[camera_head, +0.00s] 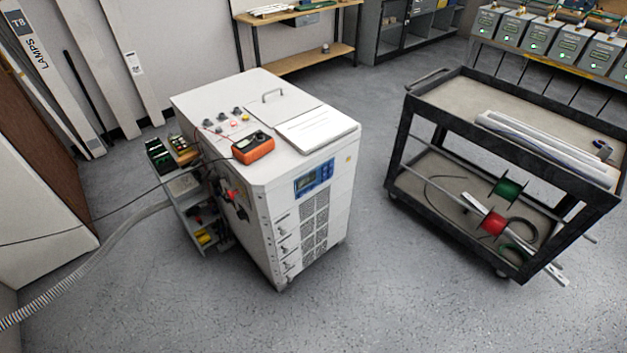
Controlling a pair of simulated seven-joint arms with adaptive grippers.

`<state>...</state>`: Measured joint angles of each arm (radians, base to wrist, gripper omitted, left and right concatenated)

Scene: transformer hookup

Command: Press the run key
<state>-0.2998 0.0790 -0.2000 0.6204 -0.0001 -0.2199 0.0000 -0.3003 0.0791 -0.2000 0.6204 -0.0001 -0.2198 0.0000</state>
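A white cabinet unit (240,175) stands in the middle of the floor. Its front bears a blue control panel (314,178) with a small display and keys on the panel's right side. The keys are too small to tell which one is the run key. Several knobs and a red-lit button (232,123) are on the cabinet's top left. Neither of my grippers is in view.
A dark cart (398,150) with cable spools and white trunking stands at the right. A small side shelf (185,185) with tools is at the cabinet's left. A grey corrugated hose (85,268) and a black cable cross the left floor. The front floor is clear.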

